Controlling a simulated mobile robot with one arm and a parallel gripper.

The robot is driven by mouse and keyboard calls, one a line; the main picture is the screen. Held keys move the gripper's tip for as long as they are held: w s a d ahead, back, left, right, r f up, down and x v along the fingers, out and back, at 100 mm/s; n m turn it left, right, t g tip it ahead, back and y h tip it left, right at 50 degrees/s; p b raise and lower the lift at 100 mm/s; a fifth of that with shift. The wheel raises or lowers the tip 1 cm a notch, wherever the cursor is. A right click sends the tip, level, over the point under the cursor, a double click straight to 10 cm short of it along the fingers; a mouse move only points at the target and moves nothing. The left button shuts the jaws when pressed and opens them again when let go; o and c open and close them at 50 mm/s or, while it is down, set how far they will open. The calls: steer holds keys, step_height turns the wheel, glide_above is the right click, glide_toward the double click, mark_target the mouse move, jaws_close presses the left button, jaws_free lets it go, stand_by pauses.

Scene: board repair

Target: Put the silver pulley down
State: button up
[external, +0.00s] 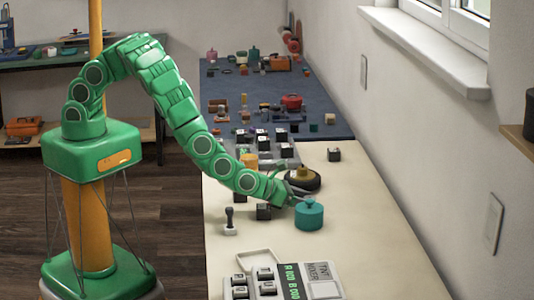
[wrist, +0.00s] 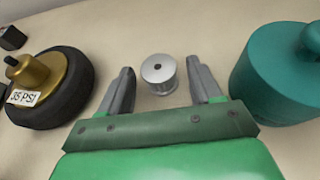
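The silver pulley (wrist: 159,73) stands upright on the cream table, its round top face with a dark centre hole showing in the wrist view. My gripper (wrist: 163,80) is open, with one grey finger on each side of the pulley and visible gaps between fingers and pulley. In the external view my gripper (external: 295,192) is low over the table beside the teal pot, and the pulley cannot be made out there.
A teal lidded pot (wrist: 285,75) stands close on the right. A black wheel with a brass hub (wrist: 52,85) labelled 35 PSI is close on the left. A small black block (wrist: 12,38) lies farther left. A mixer board (external: 282,282) is at the table's near end.

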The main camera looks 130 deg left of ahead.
steer(key=shift+r, duration=0.1)
steer(key=shift+s+d+r, duration=0.1)
steer(key=shift+d+r, duration=0.05)
steer(key=v, duration=0.2)
steer(key=shift+s+d+r, duration=0.15)
steer(key=shift+d, duration=0.05)
step_height(320, 180, up, 5)
steer(key=shift+r, duration=1)
